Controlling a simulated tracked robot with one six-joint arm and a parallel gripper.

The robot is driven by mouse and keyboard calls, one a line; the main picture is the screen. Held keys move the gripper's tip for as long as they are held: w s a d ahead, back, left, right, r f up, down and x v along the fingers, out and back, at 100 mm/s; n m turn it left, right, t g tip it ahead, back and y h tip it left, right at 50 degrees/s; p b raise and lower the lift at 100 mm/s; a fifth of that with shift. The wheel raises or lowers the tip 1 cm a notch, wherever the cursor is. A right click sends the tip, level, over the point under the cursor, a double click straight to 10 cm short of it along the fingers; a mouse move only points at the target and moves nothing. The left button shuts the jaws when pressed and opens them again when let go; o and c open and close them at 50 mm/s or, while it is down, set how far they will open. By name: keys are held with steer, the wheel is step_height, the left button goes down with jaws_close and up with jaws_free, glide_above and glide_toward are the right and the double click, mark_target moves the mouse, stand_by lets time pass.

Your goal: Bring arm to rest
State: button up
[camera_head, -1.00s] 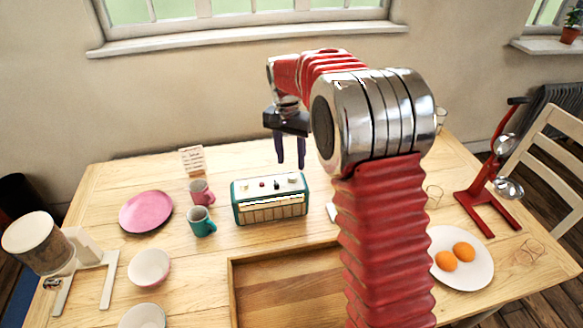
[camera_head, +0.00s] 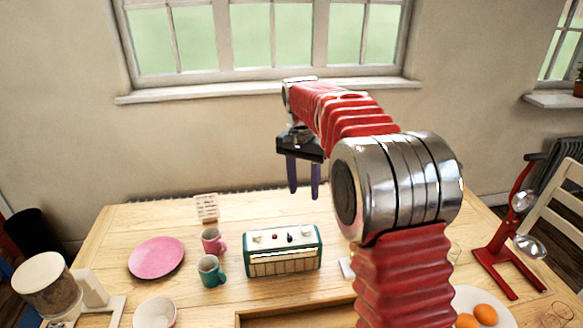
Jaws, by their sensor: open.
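My gripper (camera_head: 303,193) hangs at the end of my red and silver arm, its two dark purple fingers pointing down. The fingers are apart with nothing between them. It is in the air above the far part of the wooden table (camera_head: 127,222), above the green and cream radio (camera_head: 283,262) in the picture and apart from it. My arm is raised and bent, and it hides part of the table's right side.
A pink plate (camera_head: 156,257), a pink mug (camera_head: 213,242), a teal mug (camera_head: 210,271) and a small card (camera_head: 206,208) stand left of the radio. A red stand (camera_head: 508,262) and a plate of oranges (camera_head: 462,299) are at right. A window (camera_head: 265,42) is behind.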

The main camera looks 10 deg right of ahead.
steer(key=s+f+n, duration=0.3)
steer(key=s+f, duration=0.1)
steer(key=s+r+n+t, duration=0.2)
steer(key=s+r+t, duration=0.1)
steer(key=s, duration=1.1)
steer(key=s+d+r+n+t, duration=0.1)
steer(key=s+r+n+t, duration=0.1)
steer(key=s, duration=1.3)
steer(key=shift+s+r+n+t, duration=0.3)
steer(key=shift+r+t, duration=0.2)
steer(key=shift+r, duration=0.05)
steer(key=shift+d, duration=0.1)
steer(key=shift+c, duration=0.2)
stand_by(0.7)
